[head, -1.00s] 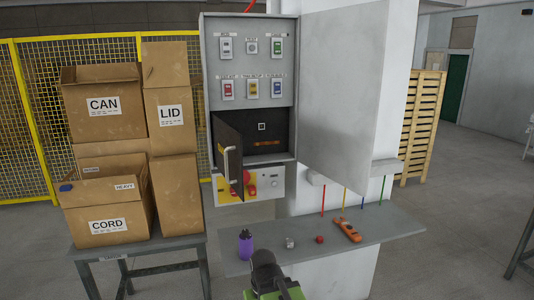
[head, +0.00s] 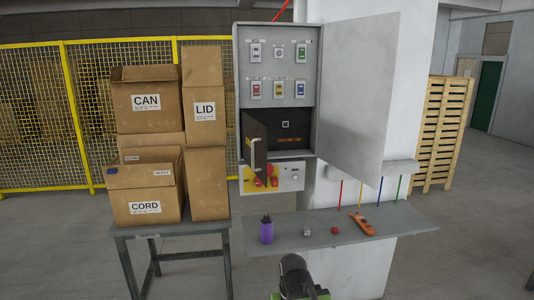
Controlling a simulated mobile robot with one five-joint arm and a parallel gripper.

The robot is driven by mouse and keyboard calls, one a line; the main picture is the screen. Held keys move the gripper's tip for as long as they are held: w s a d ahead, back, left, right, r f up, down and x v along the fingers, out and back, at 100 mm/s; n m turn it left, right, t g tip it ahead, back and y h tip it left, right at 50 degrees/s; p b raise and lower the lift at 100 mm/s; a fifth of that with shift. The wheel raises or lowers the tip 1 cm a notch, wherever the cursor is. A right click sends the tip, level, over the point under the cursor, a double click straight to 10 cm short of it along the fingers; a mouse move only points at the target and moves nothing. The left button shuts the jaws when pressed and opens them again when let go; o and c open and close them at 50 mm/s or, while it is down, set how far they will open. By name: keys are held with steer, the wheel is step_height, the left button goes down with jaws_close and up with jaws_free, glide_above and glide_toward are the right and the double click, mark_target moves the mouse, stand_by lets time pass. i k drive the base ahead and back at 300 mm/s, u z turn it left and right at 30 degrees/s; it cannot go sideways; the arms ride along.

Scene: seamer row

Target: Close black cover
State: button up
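The black cover (head: 254,146) is a dark hinged flap low in the grey electrical cabinet (head: 242,70). It stands swung open at the left, with a pale vertical handle (head: 254,155) on it. Behind it is a dark compartment (head: 290,128) with a small white-framed square and an orange-brown mark. My arm shows at the bottom centre of the head view, dark with green parts, below the shelf and well apart from the cover. My gripper's fingers cannot be made out.
A large grey cabinet door (head: 357,95) stands open at the right. Below, a grey shelf (head: 320,238) holds a purple bottle (head: 266,230), small grey and red items, and an orange tool (head: 361,223). Cardboard boxes (head: 148,180) stand on a table (head: 195,231) at the left.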

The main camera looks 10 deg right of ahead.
mark_target(254, 135)
steer(key=z, duration=0.1)
steer(key=k, duration=0.4)
steer(key=u, duration=0.25)
steer(key=i, duration=0.85)
steer(key=u, duration=0.3)
steer(key=k, duration=0.15)
steer(key=u, duration=2.8)
steer(key=i, duration=0.25)
steer(key=u, duration=0.65)
steer(key=k, duration=0.85)
